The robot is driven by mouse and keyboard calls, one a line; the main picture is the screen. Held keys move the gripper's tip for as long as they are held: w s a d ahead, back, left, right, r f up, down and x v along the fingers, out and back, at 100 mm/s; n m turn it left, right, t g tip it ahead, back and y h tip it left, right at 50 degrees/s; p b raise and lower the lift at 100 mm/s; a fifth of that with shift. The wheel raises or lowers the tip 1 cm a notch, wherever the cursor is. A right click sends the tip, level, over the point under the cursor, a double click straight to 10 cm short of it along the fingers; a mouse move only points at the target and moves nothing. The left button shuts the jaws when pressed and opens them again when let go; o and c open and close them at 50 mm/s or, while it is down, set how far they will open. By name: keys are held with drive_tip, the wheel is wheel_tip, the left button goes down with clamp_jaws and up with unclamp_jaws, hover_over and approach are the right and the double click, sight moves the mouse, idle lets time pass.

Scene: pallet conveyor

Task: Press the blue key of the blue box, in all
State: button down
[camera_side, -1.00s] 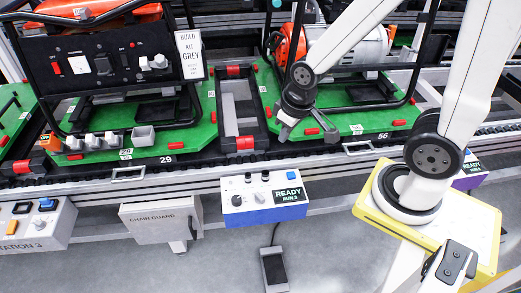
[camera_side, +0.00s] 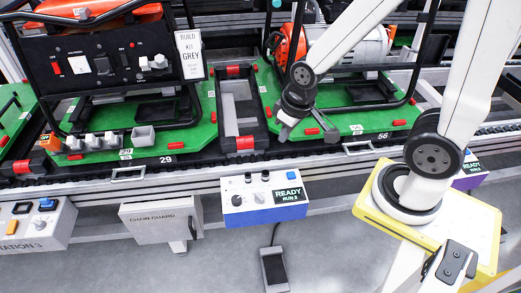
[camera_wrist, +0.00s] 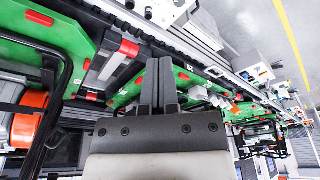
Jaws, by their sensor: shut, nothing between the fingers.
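The blue box (camera_side: 265,216), white on top with a blue front edge, is mounted in front of the conveyor in the side view. In the wrist view my gripper's fingers (camera_wrist: 158,82) are together and empty. I cannot tell for sure which box in the wrist view is the blue box.
A green pallet (camera_side: 185,138) with a black-framed machine stands at left, and another green pallet (camera_side: 400,115) stands at right by my gripper. A chain guard (camera_side: 160,222) and a Station 3 box (camera_side: 35,232) are left of the blue box. A dark pedal (camera_side: 274,270) lies below.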

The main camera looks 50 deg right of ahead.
idle(0.7)
drive_tip(key=m+t+h, duration=0.1)
drive_tip(key=m+t, duration=0.5)
drive_tip(key=m, duration=0.5)
hover_over(293, 176)
wheel_tip(293, 176, down, 19)
drive_tip(key=shift+f, duration=0.2)
drive_tip(key=shift+f, duration=0.15)
drive_tip(key=shift+w+f, duration=0.1)
drive_tip(key=shift+f, duration=4.15)
